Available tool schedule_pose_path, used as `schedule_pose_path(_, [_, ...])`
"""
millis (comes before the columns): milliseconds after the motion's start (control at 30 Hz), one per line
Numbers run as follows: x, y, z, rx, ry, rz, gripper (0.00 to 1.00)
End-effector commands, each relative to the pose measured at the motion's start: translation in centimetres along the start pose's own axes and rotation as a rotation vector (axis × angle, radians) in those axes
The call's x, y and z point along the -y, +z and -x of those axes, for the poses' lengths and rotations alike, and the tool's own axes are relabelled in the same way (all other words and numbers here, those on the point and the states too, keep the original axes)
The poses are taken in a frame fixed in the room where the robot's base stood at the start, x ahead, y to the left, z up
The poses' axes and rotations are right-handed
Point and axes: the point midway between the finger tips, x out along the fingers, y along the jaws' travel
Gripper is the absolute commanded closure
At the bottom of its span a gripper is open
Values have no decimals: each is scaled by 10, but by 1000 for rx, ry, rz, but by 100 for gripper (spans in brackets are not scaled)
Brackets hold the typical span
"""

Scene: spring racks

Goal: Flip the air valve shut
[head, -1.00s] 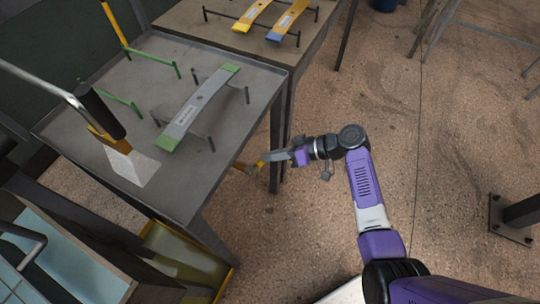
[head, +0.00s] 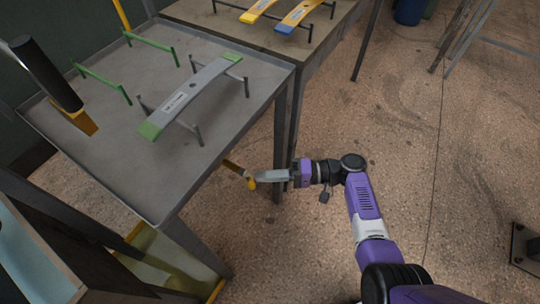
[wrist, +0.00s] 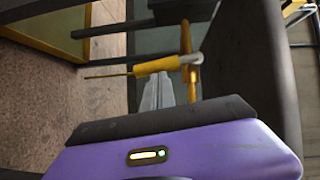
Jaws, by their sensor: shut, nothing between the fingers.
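The air valve appears as a yellow fitting with a yellow handle (head: 236,169) below the right edge of the grey table. In the wrist view, the yellow handle (wrist: 155,66) lies roughly level across the picture, joined to an upright yellow part (wrist: 186,50). My gripper (head: 259,178) is shut and empty, its grey fingers pointing left at the valve. In the wrist view, my fingertips (wrist: 160,78) are right beside the handle near the upright part. Whether they touch it I cannot tell. The valve's far side is hidden.
The grey table (head: 110,170) bears a green-ended leaf spring (head: 190,95) on posts and a black-handled tool (head: 48,75). A table behind holds yellow and blue-ended springs (head: 300,14). A table leg (head: 281,140) stands close to my gripper. The floor at right is mostly clear.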

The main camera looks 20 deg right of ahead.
Motion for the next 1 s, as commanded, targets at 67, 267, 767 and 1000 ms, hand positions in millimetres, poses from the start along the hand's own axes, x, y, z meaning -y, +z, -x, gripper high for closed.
schedule_pose_path(67, [-4, 3, -3, 2, -27, -41, 100])
schedule_pose_path(267, [-5, 8, -5, 1, -31, -47, 100])
schedule_pose_path(767, [-6, 12, -8, 4, -29, -47, 100])
schedule_pose_path(1000, [-7, 12, -8, 6, -29, -47, 100])
